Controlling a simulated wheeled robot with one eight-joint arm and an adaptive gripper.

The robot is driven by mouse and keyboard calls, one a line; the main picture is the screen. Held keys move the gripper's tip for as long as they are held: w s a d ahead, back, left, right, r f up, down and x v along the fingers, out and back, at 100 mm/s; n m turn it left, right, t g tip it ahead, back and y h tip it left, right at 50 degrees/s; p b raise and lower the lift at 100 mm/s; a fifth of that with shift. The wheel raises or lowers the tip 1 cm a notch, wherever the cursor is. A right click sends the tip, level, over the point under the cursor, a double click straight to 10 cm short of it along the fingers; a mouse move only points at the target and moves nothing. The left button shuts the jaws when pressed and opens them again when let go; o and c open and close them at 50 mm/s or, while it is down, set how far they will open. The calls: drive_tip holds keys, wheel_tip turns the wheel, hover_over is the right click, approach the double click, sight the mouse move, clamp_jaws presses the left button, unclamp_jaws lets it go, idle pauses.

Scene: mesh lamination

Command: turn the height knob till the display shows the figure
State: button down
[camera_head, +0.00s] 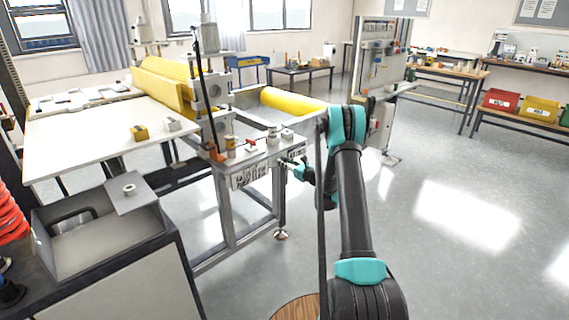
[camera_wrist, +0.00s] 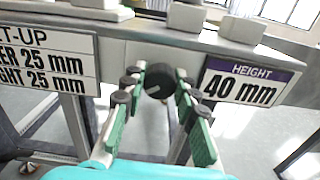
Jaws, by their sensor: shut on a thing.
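The black height knob (camera_wrist: 158,80) sits on the front rail of the machine in the wrist view, with a pale mark on its face. My gripper (camera_wrist: 159,77) has its green-padded fingers on both sides of the knob and is shut on it. The height display (camera_wrist: 240,84), right of the knob, reads 40 mm under a purple HEIGHT header. The set-up sign (camera_wrist: 45,62) at the left is partly cut off; its lines end in 25 mm, the lower one being the height. In the head view my gripper (camera_head: 299,170) is small at the machine's front corner, and the knob is hidden.
The laminating machine (camera_head: 225,200) stands on a grey frame with yellow rolls (camera_head: 290,102) and a white table (camera_head: 85,130). An upright control cabinet (camera_head: 372,70) stands behind my arm. The floor at the right is clear.

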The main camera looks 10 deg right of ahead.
drive_tip(key=n, duration=0.4)
drive_tip(key=shift+n, duration=0.3)
drive_tip(key=n, duration=0.9)
drive_tip(key=shift+s+n, duration=0.1)
drive_tip(key=shift+n, duration=1.7)
drive_tip(key=c, duration=1.2)
unclamp_jaws()
drive_tip(key=shift+o, duration=0.2)
drive_tip(key=v, duration=1.2)
